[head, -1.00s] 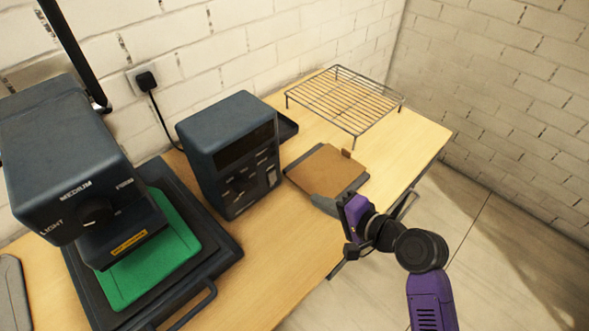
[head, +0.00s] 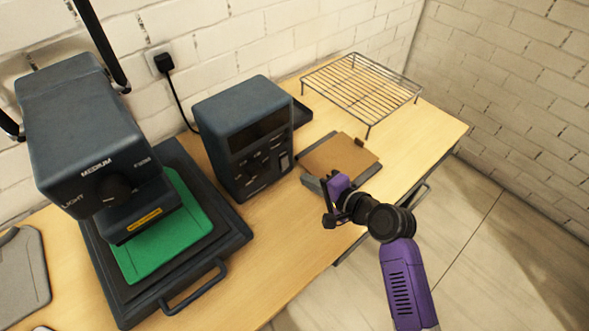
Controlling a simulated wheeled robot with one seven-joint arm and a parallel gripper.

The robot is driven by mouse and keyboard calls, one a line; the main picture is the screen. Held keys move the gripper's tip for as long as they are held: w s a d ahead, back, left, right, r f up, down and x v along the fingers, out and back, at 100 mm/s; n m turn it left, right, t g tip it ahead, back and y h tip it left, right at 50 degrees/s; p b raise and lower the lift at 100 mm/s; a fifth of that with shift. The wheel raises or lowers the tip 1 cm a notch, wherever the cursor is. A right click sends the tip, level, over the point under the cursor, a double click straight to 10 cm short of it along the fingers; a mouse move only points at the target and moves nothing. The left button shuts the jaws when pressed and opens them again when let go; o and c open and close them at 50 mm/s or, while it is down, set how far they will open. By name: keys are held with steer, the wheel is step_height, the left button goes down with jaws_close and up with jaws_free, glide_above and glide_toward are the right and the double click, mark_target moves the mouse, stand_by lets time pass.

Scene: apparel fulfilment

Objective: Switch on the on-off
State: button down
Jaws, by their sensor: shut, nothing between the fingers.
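The dark blue-grey control box (head: 228,112) stands on the table near the wall, its panel facing the front right. The panel has a dark display and several small buttons. A lighter upright rocker (head: 284,161) at its lower right looks like the on-off switch; its lettering and position are too small to read. My gripper (head: 326,203) is shut and empty, to the right of and nearer than the panel, apart from it. It hovers by the front edge of a clipboard-like board (head: 340,157).
A heat press (head: 85,130) with a knob and a green pad (head: 165,240) stands at the left, its handle (head: 195,288) jutting forward. A wire rack (head: 362,88) stands at the back right. Bare table (head: 275,235) lies before the control box.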

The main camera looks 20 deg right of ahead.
mark_target(286, 164)
steer(key=shift+w+r+p+x, duration=0.1)
steer(key=shift+r+p+x, duration=0.1)
steer(key=shift+x, duration=0.8)
steer(key=shift+w+r+p+x, duration=0.1)
steer(key=shift+r+x, duration=0.05)
steer(key=shift+x, duration=0.8)
steer(key=shift+w+r+p+x, duration=0.1)
steer(key=shift+r+x, duration=0.1)
steer(key=shift+x, duration=0.8)
steer(key=shift+a, duration=0.15)
steer(key=shift+w+f, duration=0.1)
steer(key=shift+r+p, duration=0.8)
steer(key=shift+r, duration=0.1)
